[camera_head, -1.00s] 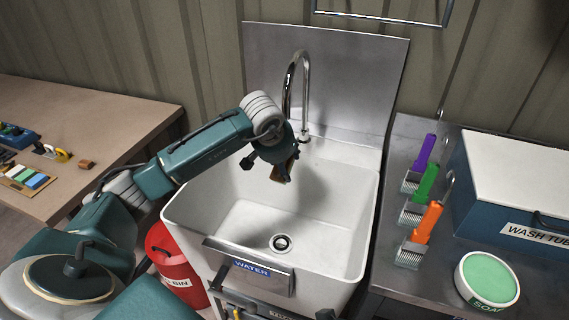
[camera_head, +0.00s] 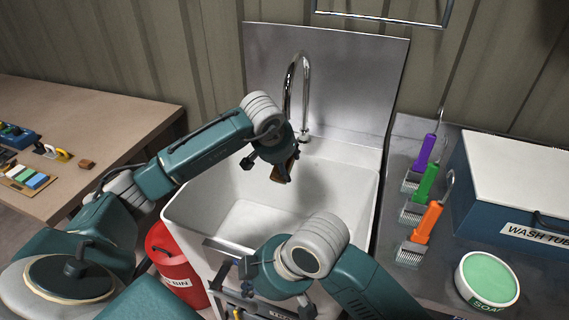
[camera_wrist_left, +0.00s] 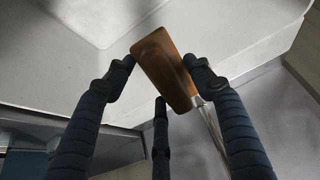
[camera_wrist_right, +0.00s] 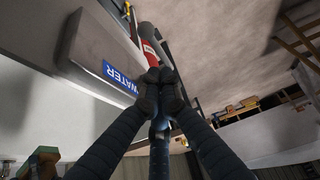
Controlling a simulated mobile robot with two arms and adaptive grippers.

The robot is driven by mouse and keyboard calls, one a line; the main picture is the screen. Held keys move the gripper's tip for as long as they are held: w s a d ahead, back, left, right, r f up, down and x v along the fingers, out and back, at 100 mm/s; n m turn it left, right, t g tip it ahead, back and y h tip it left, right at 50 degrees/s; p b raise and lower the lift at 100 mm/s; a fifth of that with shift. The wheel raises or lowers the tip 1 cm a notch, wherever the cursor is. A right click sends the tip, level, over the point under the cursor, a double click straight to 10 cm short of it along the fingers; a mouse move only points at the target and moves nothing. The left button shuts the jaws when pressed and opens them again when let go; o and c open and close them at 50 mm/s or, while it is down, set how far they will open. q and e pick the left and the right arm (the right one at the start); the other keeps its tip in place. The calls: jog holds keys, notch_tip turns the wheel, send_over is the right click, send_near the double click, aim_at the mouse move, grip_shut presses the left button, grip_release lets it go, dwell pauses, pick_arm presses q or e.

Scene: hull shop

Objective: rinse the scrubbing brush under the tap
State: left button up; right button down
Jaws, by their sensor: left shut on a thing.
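The brown scrubbing brush (camera_head: 283,172) is held over the white sink (camera_head: 345,190), just below and in front of the chrome tap (camera_head: 305,80). My left gripper (camera_head: 286,166) is shut on it; the left wrist view shows the brush (camera_wrist_left: 163,70) between the fingers. The tap's outlet is hidden behind my left wrist, and I cannot tell if water flows. A grey panel labelled WATER (camera_wrist_right: 95,60) is on the sink's front. My right gripper (camera_wrist_right: 160,82) is shut and empty beside this panel. In the head view my right arm covers the label.
A red bin (camera_head: 172,262) stands left of the sink. On the right counter lie purple, green and orange-handled brushes (camera_head: 428,222), a soap tub (camera_head: 487,278) and a wash tub box (camera_head: 515,190). A wooden bench (camera_head: 95,115) is at the left.

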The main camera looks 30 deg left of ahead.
send_over(257, 308)
jog(key=shift+s+a+f, duration=0.1)
jog(key=shift+a+f, duration=0.05)
jog(key=shift+f, duration=1.3)
jog(key=shift+s+a+f, duration=0.1)
jog(key=shift+a+f, duration=0.05)
jog(key=shift+f, duration=1.3)
jog(key=shift+f, duration=0.1)
jog(key=shift+f, duration=2.95)
jog(key=shift+r, duration=4.6)
jog(key=shift+w, duration=0.1)
